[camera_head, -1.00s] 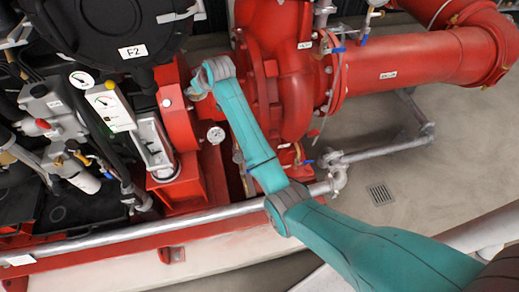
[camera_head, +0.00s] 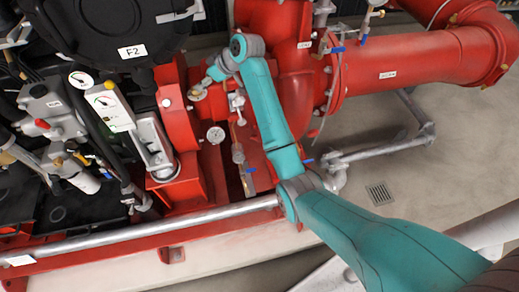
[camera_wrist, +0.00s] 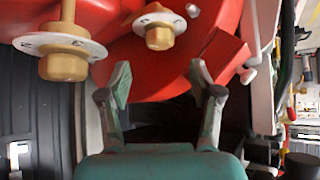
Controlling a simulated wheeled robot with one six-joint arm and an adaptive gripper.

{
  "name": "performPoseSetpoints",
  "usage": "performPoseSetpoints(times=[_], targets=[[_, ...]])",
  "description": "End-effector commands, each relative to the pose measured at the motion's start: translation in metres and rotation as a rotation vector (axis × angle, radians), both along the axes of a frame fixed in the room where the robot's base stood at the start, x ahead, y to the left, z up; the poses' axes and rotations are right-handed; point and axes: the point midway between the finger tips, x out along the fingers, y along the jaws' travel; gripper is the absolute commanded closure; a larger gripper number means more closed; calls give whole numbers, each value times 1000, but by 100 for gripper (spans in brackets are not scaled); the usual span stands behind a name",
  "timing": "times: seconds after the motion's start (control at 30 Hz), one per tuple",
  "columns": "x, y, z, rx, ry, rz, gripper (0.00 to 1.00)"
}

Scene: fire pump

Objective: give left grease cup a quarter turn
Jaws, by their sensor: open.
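Two brass grease cups with pale, marked round plates hang from the red housing in the wrist view. The larger, nearer-looking one is at the left (camera_wrist: 64,66); the other is near the top middle (camera_wrist: 159,37). I cannot tell which is the task's left one. My gripper (camera_wrist: 160,72) is open and empty. Its fingertips sit below the middle cup in the picture, one to each side, apart from it. In the head view, my gripper (camera_head: 210,80) is small beside the red pump housing, and a brass fitting (camera_head: 197,93) shows close by it.
A grey pipe rail (camera_head: 190,222) crosses below.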

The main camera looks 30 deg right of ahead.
Motion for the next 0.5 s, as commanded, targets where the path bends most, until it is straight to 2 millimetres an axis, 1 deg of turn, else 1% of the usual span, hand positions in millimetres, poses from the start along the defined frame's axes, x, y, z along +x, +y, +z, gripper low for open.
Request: performPoseSetpoints(times=[0.03,0.3,0.5], targets=[[-5,-4,6,0,-2,-3,36],[-27,-19,32,-1,-1,-3,36],[-20,-6,14,33,-80,-41,36]])
